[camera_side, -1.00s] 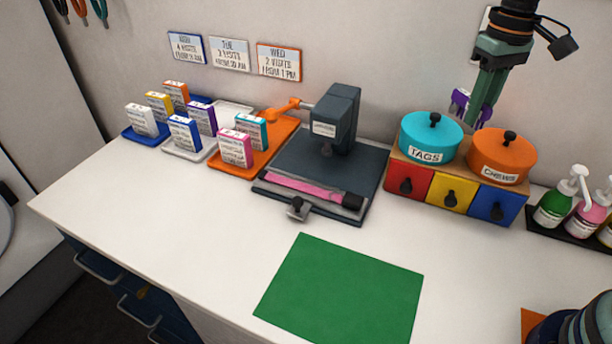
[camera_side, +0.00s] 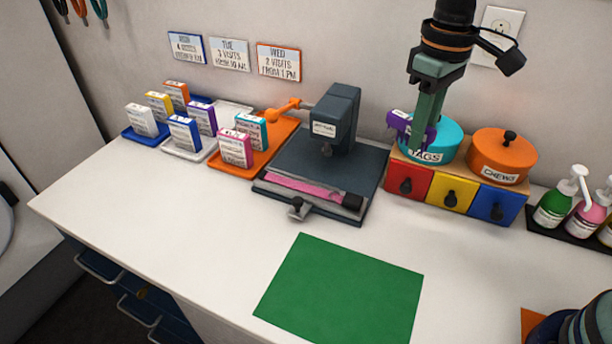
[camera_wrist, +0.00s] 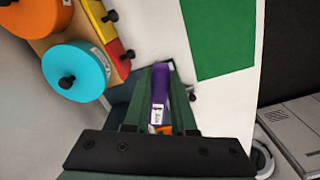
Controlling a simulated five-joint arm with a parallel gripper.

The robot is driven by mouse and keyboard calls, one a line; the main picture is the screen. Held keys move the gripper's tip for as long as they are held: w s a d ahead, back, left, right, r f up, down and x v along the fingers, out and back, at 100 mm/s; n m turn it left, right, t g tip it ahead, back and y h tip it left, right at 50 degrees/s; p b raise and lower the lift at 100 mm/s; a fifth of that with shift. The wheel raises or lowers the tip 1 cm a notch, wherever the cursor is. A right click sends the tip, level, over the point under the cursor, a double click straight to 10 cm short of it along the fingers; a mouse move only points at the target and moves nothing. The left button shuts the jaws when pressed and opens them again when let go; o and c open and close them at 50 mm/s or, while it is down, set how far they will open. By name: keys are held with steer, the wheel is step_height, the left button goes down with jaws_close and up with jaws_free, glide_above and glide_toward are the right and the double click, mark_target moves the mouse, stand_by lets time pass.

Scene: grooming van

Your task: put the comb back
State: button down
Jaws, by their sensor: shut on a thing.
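My gripper (camera_side: 414,148) is shut on a purple comb-like piece (camera_side: 398,122). It holds the piece raised in front of the teal TAGS tin (camera_side: 446,143), near its left side in the side view. In the wrist view the piece (camera_wrist: 159,88) sits between the fingers (camera_wrist: 160,100), with a white label and some orange near its lower end. The fingers hide part of it.
A dark press-like machine (camera_side: 327,170) with a pink strip (camera_side: 300,188) stands left of the drawers (camera_side: 451,190). An orange CHEWS tin (camera_side: 502,154) is on the right. Small boxes fill trays (camera_side: 205,150) at left. A green mat (camera_side: 340,287) lies bare in front.

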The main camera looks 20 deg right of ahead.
steer(key=s+a+n, duration=0.2)
steer(key=s+a, duration=0.1)
steer(key=a, duration=0.4)
steer(key=s+a+n, duration=0.3)
steer(key=s+a, duration=0.1)
steer(key=a, duration=0.3)
step_height(320, 180, down, 21)
steer(key=shift+d+r, duration=0.1)
steer(key=c, duration=0.7)
jaws_free()
steer(key=shift+c, duration=0.2)
